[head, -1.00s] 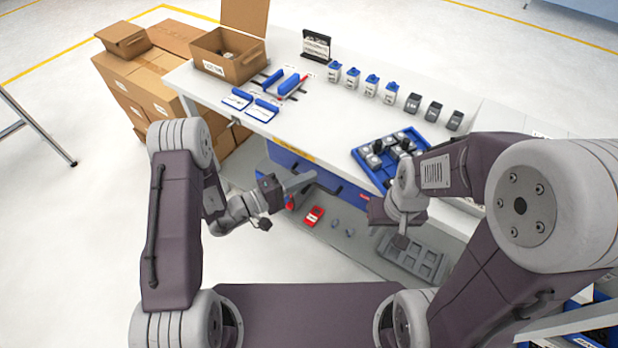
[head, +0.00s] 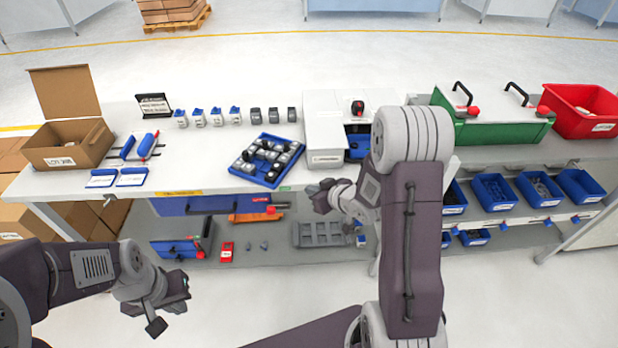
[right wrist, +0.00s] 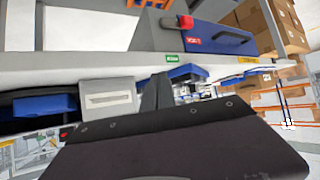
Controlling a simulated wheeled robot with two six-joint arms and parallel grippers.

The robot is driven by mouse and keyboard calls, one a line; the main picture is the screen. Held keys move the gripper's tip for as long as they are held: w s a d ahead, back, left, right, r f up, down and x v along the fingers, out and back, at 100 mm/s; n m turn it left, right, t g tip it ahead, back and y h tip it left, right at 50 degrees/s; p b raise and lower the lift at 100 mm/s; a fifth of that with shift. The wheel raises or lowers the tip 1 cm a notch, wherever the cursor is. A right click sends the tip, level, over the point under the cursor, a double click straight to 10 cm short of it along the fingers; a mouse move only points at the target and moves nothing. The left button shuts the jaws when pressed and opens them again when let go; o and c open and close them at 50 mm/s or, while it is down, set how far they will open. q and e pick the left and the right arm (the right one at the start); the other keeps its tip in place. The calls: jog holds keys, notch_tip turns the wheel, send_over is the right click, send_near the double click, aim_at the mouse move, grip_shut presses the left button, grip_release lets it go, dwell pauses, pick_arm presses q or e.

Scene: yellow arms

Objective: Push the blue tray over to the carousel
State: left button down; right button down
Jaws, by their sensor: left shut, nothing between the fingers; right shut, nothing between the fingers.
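The blue tray (head: 252,178) lies flat and askew near the front edge of the white bench, with several grey and black pieces in it. A blue strip in the right wrist view (right wrist: 186,72) is probably part of it. To its right stands a white housing (head: 325,140) with a blue part inside its opening; I cannot tell whether this is the carousel. My right gripper (head: 319,198) is shut and empty at the bench's front edge, right of the tray and apart from it. My left gripper (head: 172,312) is shut and empty, low in front of the bench.
An open cardboard box (head: 70,150) and blue-handled tools (head: 140,146) stand at the bench's left. Several small containers (head: 216,117) line the back. A green case (head: 480,128) and red bin (head: 582,110) are at the right. A blue drawer (head: 190,205) hangs below.

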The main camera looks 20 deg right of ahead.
jog(key=p, duration=0.2)
send_near(285, 170)
jog(key=x, duration=0.3)
jog(key=r+x, duration=0.1)
jog(key=x, duration=0.1)
jog(key=shift+w+a, duration=0.1)
jog(key=shift+w, duration=0.3)
jog(key=shift+w+a+f, duration=0.1)
jog(key=shift+w+f, duration=0.2)
jog(key=shift+f, duration=0.35)
jog(key=shift+f+b, duration=0.2)
jog(key=shift+b, duration=0.15)
jog(key=shift+s, duration=0.15)
